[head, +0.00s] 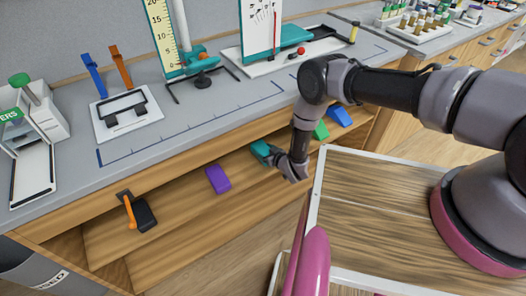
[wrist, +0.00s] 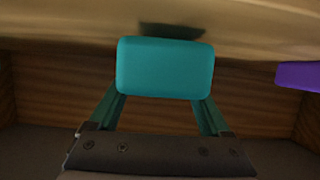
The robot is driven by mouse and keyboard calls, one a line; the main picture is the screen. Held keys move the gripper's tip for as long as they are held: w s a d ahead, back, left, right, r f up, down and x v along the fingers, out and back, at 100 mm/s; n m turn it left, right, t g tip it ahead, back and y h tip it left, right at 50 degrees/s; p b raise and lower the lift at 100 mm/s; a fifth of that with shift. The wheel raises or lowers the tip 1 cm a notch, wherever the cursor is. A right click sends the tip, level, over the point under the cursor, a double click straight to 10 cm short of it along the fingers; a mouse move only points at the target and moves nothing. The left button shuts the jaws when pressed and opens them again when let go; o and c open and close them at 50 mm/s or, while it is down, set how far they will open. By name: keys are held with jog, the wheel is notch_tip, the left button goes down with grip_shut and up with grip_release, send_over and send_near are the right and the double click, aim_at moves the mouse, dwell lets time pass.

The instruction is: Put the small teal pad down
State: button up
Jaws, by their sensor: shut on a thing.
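The small teal pad (head: 260,148) is at the open wooden shelf under the grey worktop, in the middle of the head view. In the wrist view the teal pad (wrist: 165,68) spans the space between the two fingertips. My gripper (wrist: 163,98) is shut on it; it also shows in the head view (head: 270,154), reaching in from the right. A dark shadow lies on the wood just beyond the pad. I cannot tell whether the pad touches the shelf, as its underside is hidden.
A purple pad (head: 217,179) lies to the left on the shelf (head: 180,215). A green pad (head: 320,130) and a blue pad (head: 340,116) lie to the right. A black and orange item (head: 144,214) is at the far left. The worktop edge overhangs the shelf.

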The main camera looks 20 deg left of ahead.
jog(key=shift+f, duration=0.35)
jog(key=shift+f, duration=0.1)
jog(key=o, duration=1.3)
jog(key=shift+d, duration=0.15)
jog(key=v, duration=1.2)
jog(key=shift+r, duration=0.2)
